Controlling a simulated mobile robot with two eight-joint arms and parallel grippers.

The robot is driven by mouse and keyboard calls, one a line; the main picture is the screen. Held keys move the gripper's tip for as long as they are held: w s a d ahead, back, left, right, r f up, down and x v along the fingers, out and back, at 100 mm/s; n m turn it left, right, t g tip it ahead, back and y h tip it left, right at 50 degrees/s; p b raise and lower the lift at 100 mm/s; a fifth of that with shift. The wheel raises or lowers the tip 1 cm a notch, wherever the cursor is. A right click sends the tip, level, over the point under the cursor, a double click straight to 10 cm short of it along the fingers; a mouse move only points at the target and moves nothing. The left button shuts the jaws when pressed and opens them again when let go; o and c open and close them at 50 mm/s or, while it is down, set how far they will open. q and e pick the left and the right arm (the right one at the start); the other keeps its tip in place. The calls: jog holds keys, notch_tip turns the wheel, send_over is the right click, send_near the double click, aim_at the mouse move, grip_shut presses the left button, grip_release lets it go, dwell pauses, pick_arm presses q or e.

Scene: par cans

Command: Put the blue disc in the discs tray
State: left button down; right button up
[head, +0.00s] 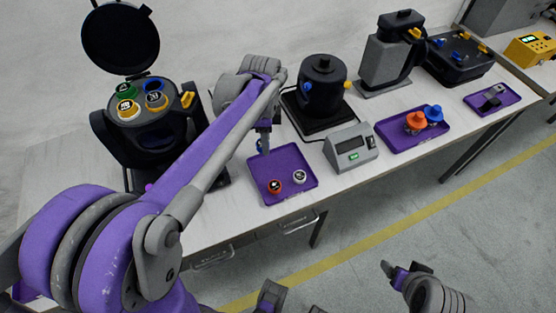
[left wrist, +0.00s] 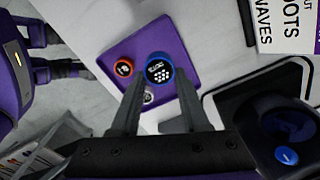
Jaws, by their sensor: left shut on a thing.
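My left gripper (head: 262,146) is shut on the blue disc (left wrist: 157,69). The disc shows between the fingertips in the left wrist view, dark-faced with white marks and a blue rim. In the head view only a bit of its blue shows beside the fingers. The gripper is over the back left part of the purple discs tray (head: 290,160). An orange disc (head: 275,186) and a white disc (head: 299,176) lie in the tray.
A black lidded container (head: 150,135) with several coloured discs stands left of the tray. A black round device (head: 322,85) is behind it and a grey display box (head: 350,148) to its right. Another purple tray (head: 395,135) holds orange and blue pieces.

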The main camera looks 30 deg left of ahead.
pick_arm(q)
send_over(268, 168)
notch_tip(268, 168, down, 5)
jog(key=shift+f+b, duration=0.2)
jog(key=shift+b, duration=0.1)
jog(key=shift+a+f, duration=0.1)
jog(key=shift+f, duration=2)
jog(key=shift+f+b, duration=0.2)
jog(key=shift+b, duration=0.1)
jog(key=shift+c, duration=2)
grip_release()
jog(key=shift+r, duration=0.15)
